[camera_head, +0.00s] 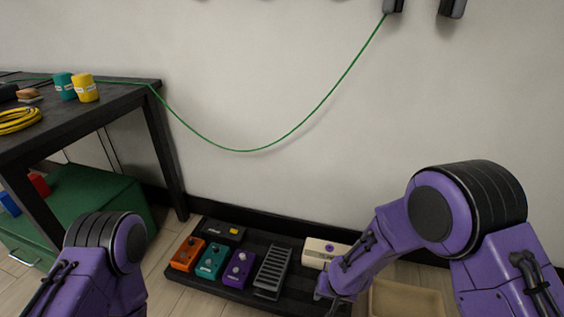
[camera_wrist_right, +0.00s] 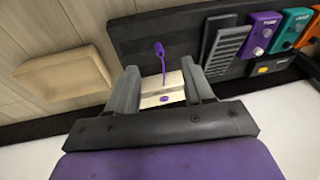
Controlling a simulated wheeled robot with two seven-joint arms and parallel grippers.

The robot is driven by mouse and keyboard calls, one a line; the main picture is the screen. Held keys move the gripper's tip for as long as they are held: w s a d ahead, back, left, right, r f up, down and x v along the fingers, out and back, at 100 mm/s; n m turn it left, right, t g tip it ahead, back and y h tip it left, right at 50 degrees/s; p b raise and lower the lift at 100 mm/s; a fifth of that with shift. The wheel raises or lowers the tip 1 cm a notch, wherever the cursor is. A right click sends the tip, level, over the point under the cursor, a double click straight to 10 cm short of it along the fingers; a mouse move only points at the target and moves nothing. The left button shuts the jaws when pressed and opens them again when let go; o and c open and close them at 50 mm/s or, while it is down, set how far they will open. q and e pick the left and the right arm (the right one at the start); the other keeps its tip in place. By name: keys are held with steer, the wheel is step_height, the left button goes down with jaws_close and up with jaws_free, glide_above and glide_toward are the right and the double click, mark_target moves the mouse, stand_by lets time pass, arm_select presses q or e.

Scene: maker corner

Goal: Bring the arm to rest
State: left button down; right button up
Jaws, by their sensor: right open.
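My right arm reaches in from the right in the head view, and its gripper (camera_head: 333,290) is low over the right part of the pedalboard (camera_head: 215,290). In the right wrist view the gripper (camera_wrist_right: 160,85) is open. The cream pedal (camera_wrist_right: 160,98) shows between and beyond its fingers; I cannot tell whether they touch it. A purple plug-like piece with a thin stem (camera_wrist_right: 159,50) shows on the board side of that pedal. The cream pedal (camera_head: 320,251) is partly behind my arm in the head view. My left arm shows at lower left, its gripper out of frame.
Orange (camera_head: 187,254), teal (camera_head: 211,261) and purple (camera_head: 239,268) pedals and a grey ribbed pedal (camera_head: 271,272) sit on the board. A tan tray (camera_wrist_right: 62,72) lies beside it. A dark table (camera_head: 130,97) stands left; a green cable (camera_head: 240,150) hangs along the wall.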

arm_select(q)
step_height(320, 180, down, 7)
steer(key=b, duration=0.7)
arm_select(e)
steer(key=s+d+f+m+h, duration=0.1)
steer(key=s+d+f, duration=0.45)
steer(key=s, duration=0.35)
steer(key=s+d+f+m+h, duration=0.15)
steer(key=s+d+f, duration=0.35)
steer(key=s, duration=0.5)
steer(key=s+d+f+m+h, duration=0.1)
steer(key=s+d+f, duration=0.4)
steer(key=s, duration=0.4)
arm_select(q)
step_height(320, 180, up, 39)
steer(key=p, duration=3.9)
steer(key=shift+w+a, duration=0.15)
steer(key=shift+w, duration=0.15)
arm_select(e)
step_height(320, 180, up, 40)
steer(key=w+d+h, duration=0.1)
steer(key=w+d, duration=0.1)
steer(key=shift+m, duration=0.35)
steer(key=shift+r, duration=0.1)
